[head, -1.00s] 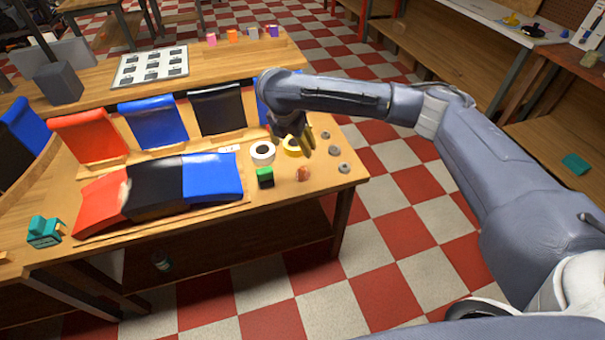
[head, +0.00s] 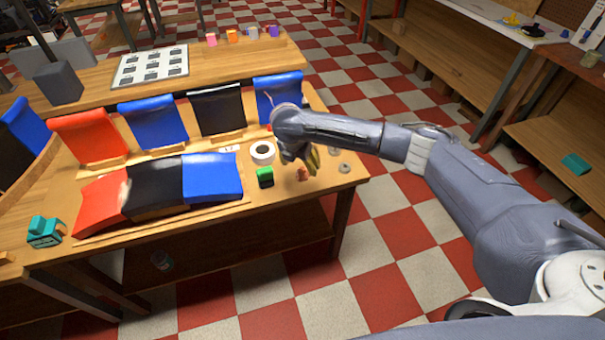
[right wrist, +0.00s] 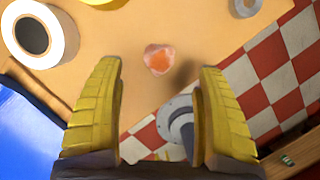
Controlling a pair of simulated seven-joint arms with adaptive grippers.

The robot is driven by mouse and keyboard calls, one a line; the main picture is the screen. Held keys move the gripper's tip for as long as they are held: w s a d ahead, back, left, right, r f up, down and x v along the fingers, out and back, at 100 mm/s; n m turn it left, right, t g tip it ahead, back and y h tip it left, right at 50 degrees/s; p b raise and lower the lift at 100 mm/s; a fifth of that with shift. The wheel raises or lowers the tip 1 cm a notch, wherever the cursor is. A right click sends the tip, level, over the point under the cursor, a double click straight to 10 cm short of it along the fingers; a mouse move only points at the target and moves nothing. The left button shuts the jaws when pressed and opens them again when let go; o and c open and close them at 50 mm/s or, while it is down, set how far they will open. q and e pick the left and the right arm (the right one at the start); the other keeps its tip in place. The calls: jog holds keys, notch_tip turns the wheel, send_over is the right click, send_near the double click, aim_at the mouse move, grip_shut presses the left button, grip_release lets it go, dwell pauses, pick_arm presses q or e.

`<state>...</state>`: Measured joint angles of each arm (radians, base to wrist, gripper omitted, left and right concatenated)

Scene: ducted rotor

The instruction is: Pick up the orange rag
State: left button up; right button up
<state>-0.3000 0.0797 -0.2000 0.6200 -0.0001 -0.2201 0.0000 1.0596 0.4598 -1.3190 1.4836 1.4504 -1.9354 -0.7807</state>
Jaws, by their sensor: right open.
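The orange rag (head: 302,174) is a small crumpled orange-red lump on the wooden table near its right front corner. In the right wrist view the rag (right wrist: 158,59) lies on the tabletop, ahead of and roughly between my fingers. My right gripper (head: 312,164) has yellow ribbed fingers and hangs just above and beside the rag, covering part of it in the head view. In the right wrist view the right gripper (right wrist: 160,70) is open with nothing between its fingers. My left gripper is not in view.
A white tape roll (head: 262,153) and a green-black block (head: 265,177) stand left of the rag. Red, black and blue (head: 212,177) covered panels fill the table's left. Checkered floor lies beyond the edge.

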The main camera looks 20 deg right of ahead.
aim_at(302, 169)
jog(key=shift+x, duration=2.65)
jog(key=shift+c, duration=0.2)
jog(key=c, duration=1.3)
